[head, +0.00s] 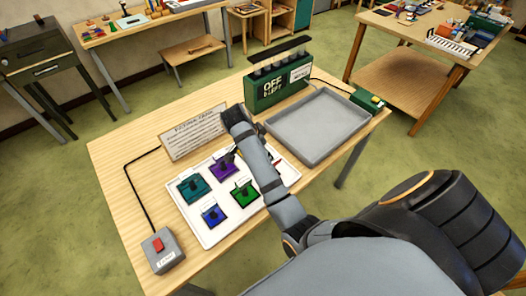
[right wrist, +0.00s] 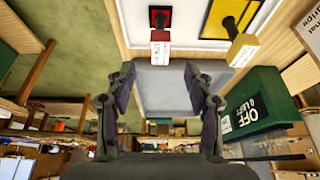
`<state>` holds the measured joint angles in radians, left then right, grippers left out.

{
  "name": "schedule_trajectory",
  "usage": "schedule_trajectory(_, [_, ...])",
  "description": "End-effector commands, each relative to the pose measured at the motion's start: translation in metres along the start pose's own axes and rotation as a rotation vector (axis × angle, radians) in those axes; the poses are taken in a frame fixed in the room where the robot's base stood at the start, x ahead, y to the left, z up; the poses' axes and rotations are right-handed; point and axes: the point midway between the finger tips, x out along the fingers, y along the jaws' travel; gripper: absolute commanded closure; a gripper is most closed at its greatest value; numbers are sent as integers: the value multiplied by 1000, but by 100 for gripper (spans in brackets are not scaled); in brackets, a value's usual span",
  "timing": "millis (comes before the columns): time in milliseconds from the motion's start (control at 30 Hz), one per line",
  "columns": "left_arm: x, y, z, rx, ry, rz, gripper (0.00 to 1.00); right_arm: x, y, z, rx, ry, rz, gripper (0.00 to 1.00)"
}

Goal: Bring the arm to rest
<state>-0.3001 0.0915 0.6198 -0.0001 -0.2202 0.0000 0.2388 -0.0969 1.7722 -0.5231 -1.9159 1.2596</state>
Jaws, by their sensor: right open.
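My right arm reaches in from the lower right of the head view, over the white board (head: 208,240). In the right wrist view my right gripper (right wrist: 160,72) is open, with nothing between its fingers. The grey tray (right wrist: 165,102) shows beyond the fingers; it also lies on the table in the head view (head: 318,125). In the head view the fingers cannot be made out clearly, and my arm hides part of the board. My left gripper is in neither view.
On the board sit teal (head: 194,188), purple (head: 223,167), blue (head: 213,215) and green (head: 243,194) panes. The wrist view adds red (right wrist: 160,16) and yellow (right wrist: 228,17) ones. A green box (head: 275,92), a sign (head: 193,132) and a red-button box (head: 162,251) stand around.

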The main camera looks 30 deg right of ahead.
Motion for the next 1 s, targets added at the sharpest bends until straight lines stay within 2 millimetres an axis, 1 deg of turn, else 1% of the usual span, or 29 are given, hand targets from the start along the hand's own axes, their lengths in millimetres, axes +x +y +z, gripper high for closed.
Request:
schedule_trajectory(267, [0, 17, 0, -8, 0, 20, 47, 1, 0, 0, 0, 1, 0, 47])
schedule_trajectory(367, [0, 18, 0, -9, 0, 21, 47, 4, 4, 1, -29, -3, -6, 47])
schedule_trajectory(467, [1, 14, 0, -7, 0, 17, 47, 19, 26, 6, -187, -19, -37, 47])
schedule_trajectory(533, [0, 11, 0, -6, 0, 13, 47, 28, 48, 11, -359, -32, -80, 47])
schedule_trajectory(633, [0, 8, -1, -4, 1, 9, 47, 34, 76, 20, -604, -40, -152, 47])
schedule_trajectory(700, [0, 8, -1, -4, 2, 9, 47, 34, 92, 26, -751, -40, -197, 47])
schedule_trajectory(867, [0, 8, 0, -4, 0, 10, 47, 26, 123, 38, -1037, -30, -292, 47])
schedule_trajectory(1000, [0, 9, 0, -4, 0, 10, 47, 14, 146, 50, -1256, -13, -374, 47])
